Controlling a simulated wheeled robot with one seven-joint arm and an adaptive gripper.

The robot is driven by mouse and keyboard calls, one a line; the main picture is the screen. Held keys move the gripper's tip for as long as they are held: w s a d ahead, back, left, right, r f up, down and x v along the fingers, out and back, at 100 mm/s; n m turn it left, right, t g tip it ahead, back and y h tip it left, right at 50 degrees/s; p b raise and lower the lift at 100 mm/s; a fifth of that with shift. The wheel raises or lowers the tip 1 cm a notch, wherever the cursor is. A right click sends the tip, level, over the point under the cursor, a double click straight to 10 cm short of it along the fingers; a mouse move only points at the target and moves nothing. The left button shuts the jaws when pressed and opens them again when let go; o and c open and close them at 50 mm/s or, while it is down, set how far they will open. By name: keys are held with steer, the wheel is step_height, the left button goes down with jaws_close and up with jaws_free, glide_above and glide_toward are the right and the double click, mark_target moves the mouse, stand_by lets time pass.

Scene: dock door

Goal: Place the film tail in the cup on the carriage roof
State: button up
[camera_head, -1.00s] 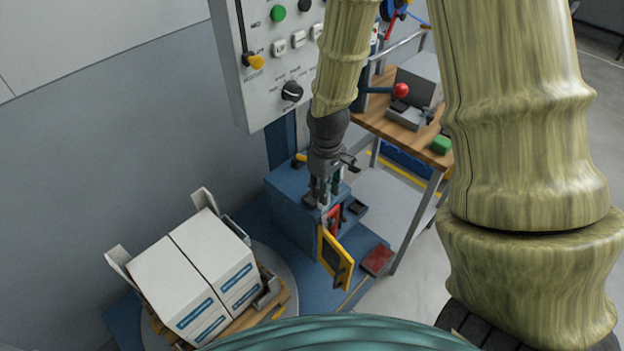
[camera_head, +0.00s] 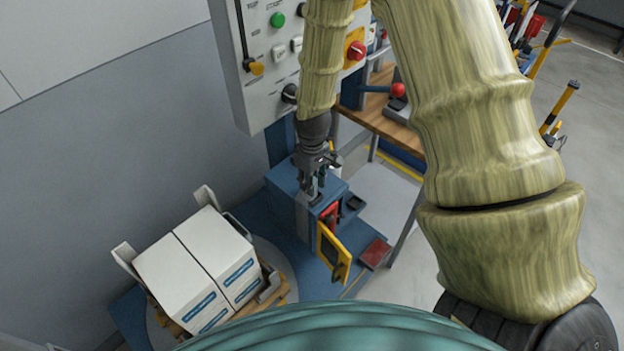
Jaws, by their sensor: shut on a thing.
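The blue carriage (camera_head: 284,182) stands at the foot of the column, its yellow-framed door (camera_head: 333,250) swung open and a red part (camera_head: 330,213) showing inside. My gripper (camera_head: 314,192) points down over the front right of the carriage roof, its fingers close together. What they pinch is too small to make out clearly; it fits the film tail. I cannot make out the cup on the roof; the fingers may hide it. I cannot tell whether the fingertips touch the roof.
Two white boxes (camera_head: 198,264) stand on a pallet on a round turntable at the left. A control panel (camera_head: 262,60) hangs above the carriage. A wooden-topped bench (camera_head: 385,125) stands to the right. A red pedal (camera_head: 376,253) lies on the blue base.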

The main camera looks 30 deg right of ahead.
steer(key=shift+f, duration=0.15)
steer(key=o, duration=0.8)
steer(key=shift+o, duration=0.2)
steer(key=shift+r, duration=0.25)
step_height(320, 180, up, 12)
steer(key=b, duration=0.3)
steer(key=shift+f, duration=0.1)
